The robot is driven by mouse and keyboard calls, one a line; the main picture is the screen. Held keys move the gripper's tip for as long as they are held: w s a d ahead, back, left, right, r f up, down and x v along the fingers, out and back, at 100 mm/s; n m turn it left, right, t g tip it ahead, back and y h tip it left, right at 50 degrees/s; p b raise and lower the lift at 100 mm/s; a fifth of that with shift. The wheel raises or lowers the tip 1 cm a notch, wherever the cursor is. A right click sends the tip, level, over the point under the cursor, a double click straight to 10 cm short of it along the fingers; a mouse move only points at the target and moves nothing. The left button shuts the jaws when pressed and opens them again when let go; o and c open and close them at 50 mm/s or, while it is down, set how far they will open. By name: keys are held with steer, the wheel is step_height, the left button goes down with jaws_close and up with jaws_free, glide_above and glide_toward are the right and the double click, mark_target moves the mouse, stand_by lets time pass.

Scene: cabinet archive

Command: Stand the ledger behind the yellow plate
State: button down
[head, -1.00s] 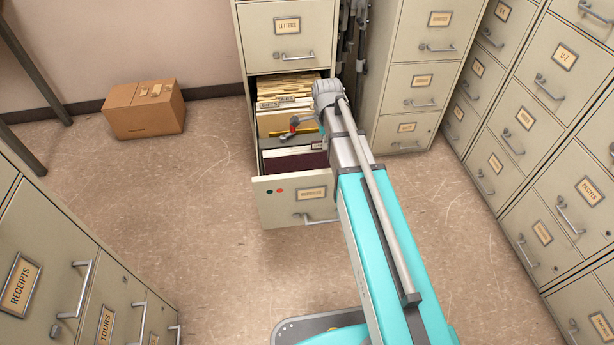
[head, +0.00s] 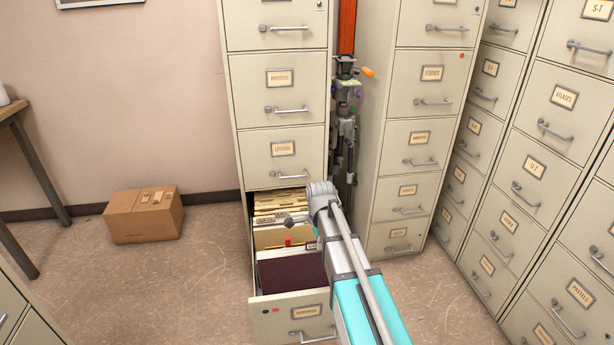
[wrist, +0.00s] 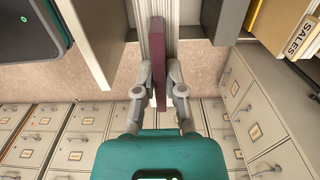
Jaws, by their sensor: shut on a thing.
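A dark maroon ledger (head: 292,272) is upright in the front part of the open drawer (head: 275,315) in the head view. In the wrist view the ledger (wrist: 158,38) shows as a narrow maroon slab. My gripper (wrist: 159,72) is shut on it, one finger on each side. In the head view my wrist hides part of the drawer's right side. A tan-yellow upright panel (head: 268,240) stands behind the ledger, in front of the files; I cannot tell for certain that it is the yellow plate. A small red piece (head: 287,241) shows before it.
Packed folders (head: 280,205) fill the back of the drawer; folders with a SALES label (wrist: 300,38) show in the wrist view. Tall cabinets (head: 420,130) stand close on the right. A cardboard box (head: 143,215) lies on the floor at left, with free floor around it.

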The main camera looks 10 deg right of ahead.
step_height(320, 180, up, 41)
steer(key=p, duration=4)
steer(key=shift+r, duration=0.15)
steer(key=shift+d, duration=0.15)
